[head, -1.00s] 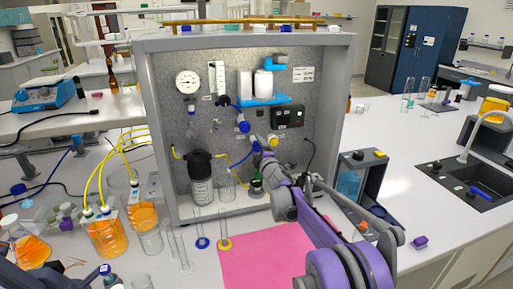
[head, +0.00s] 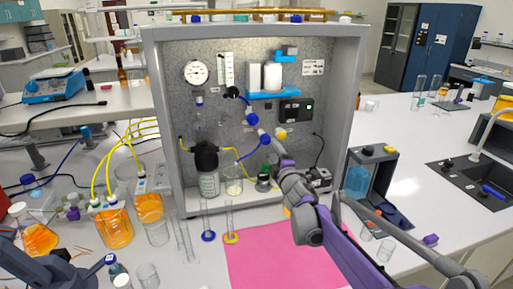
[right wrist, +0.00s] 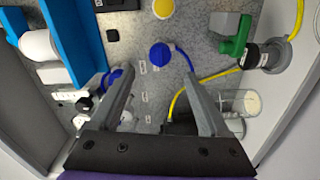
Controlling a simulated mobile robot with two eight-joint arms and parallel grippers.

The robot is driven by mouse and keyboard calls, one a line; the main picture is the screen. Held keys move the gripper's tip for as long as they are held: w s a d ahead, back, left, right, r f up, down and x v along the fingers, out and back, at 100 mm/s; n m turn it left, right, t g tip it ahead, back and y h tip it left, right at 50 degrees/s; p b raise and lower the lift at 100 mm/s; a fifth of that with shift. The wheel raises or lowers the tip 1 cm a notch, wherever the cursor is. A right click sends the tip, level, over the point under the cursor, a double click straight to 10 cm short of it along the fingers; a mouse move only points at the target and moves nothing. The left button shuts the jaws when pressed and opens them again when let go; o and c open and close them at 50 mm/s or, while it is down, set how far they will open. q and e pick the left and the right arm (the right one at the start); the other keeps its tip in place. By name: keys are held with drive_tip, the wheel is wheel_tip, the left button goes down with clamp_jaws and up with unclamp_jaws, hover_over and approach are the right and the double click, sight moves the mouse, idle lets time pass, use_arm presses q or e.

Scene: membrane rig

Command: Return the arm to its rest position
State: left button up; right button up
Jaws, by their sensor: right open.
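My right arm enters the head view from the lower right, with its gripper (head: 265,138) up in front of the grey panel (head: 225,125) of the rig. In the right wrist view the two fingers (right wrist: 158,76) are apart, with nothing between them. A blue knob (right wrist: 160,54) and a yellow knob (right wrist: 163,8) show on the panel beyond the fingertips. A green-handled valve (right wrist: 236,42) is to their right. Part of a dark arm of mine shows at the lower left of the head view, but no left fingers show.
The rig's grey frame (head: 354,100) surrounds the panel. A black-capped bottle (head: 207,170) and a clear beaker (head: 233,181) stand inside. Tall cylinders (head: 207,222) stand by a pink mat (head: 268,258). Orange-filled flasks (head: 113,229) are at left, a dark-framed unit (head: 372,180) at right.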

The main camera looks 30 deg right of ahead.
drive_tip(key=s+a+f+m+g+y, duration=0.1)
drive_tip(key=s+a+f+m+g, duration=0.3)
drive_tip(key=s+a+f, duration=0.3)
drive_tip(key=s+a+f+m+g+y, duration=0.2)
drive_tip(key=s+a+f, duration=0.6)
drive_tip(key=s, duration=0.9)
drive_tip(key=s+a+f+m+g+y, duration=0.1)
drive_tip(key=s+a+f+m+g, duration=0.5)
drive_tip(key=s, duration=0.6)
drive_tip(key=a+f+m, duration=0.1)
drive_tip(key=a, duration=0.1)
drive_tip(key=shift+s+a+f+m, duration=0.2)
drive_tip(key=shift+a+m, duration=0.1)
drive_tip(key=shift+a, duration=0.1)
